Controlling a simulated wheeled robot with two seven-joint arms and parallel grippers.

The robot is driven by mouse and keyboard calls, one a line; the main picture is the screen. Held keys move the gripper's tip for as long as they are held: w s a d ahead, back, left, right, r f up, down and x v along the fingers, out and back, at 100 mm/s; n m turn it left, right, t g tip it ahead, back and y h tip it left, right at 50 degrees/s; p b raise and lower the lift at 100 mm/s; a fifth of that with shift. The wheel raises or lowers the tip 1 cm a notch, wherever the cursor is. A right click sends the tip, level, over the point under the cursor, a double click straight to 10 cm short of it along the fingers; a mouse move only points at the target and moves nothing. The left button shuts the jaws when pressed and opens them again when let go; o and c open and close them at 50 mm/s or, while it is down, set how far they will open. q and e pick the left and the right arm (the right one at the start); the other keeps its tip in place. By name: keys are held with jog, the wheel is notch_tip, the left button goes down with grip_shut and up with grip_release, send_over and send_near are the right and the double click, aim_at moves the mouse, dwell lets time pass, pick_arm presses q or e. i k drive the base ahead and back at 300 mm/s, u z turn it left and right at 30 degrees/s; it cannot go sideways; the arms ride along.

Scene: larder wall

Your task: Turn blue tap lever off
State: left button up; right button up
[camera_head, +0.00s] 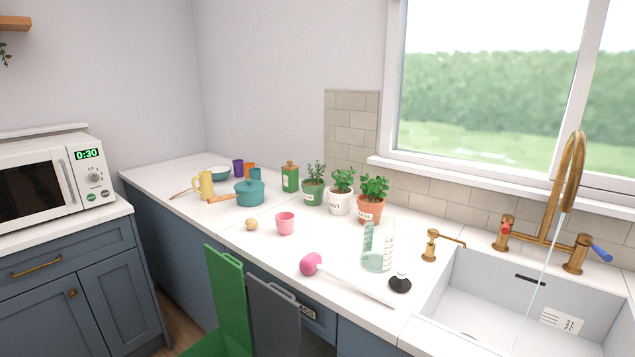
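The brass tap (565,185) stands behind the white sink (465,287) at the right. Its blue lever (601,253) is on the right-hand valve and points out to the right, slightly down. Its red lever (505,226) is on the left-hand valve. A thin stream of water (540,265) runs from the spout down into the sink. Neither of my grippers shows in the head view.
A soap dispenser (430,245) stands left of the sink. A clear jug (377,246), a black-topped item (400,283) and a pink-ended tool (311,264) are on the counter nearby. Potted herbs (372,199) stand behind. Green (229,300) and dark (272,315) panels rise in front of the cabinets.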

aim_at(582, 238)
jog(key=z, duration=1.5)
